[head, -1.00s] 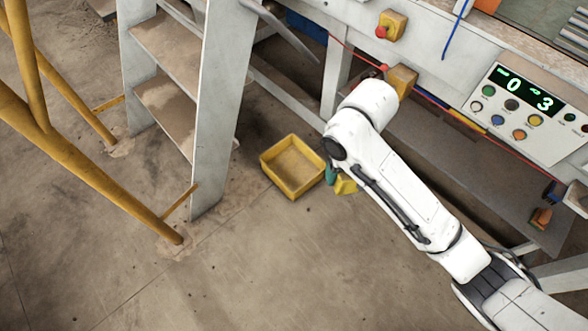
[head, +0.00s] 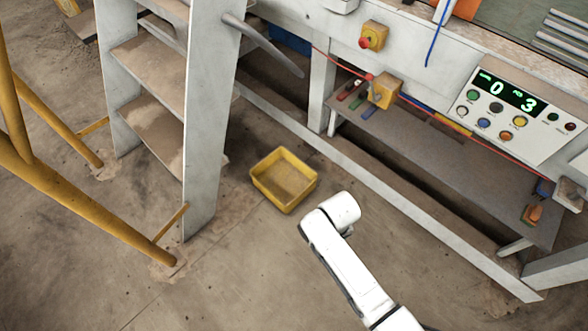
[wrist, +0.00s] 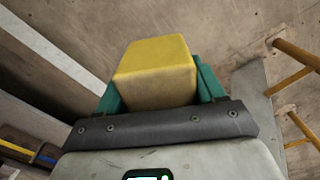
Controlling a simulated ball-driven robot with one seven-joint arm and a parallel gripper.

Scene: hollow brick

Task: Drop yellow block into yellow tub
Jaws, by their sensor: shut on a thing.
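The yellow tub (head: 262,184) stands on the floor between the ladder and the machine, and it looks empty. My arm shows in the head view just right of and below the tub, but its gripper is hidden there. In the wrist view my gripper (wrist: 158,92) has green fingers and is shut on the yellow block (wrist: 155,72). The block sits between the fingers and sticks out beyond them. The tub does not show in the wrist view.
A grey ladder (head: 200,120) and yellow rails (head: 80,205) stand left of the tub. The machine's low frame and shelf (head: 440,150) run along its right. A control panel (head: 510,105) is at the upper right. The floor (head: 230,280) in front is clear.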

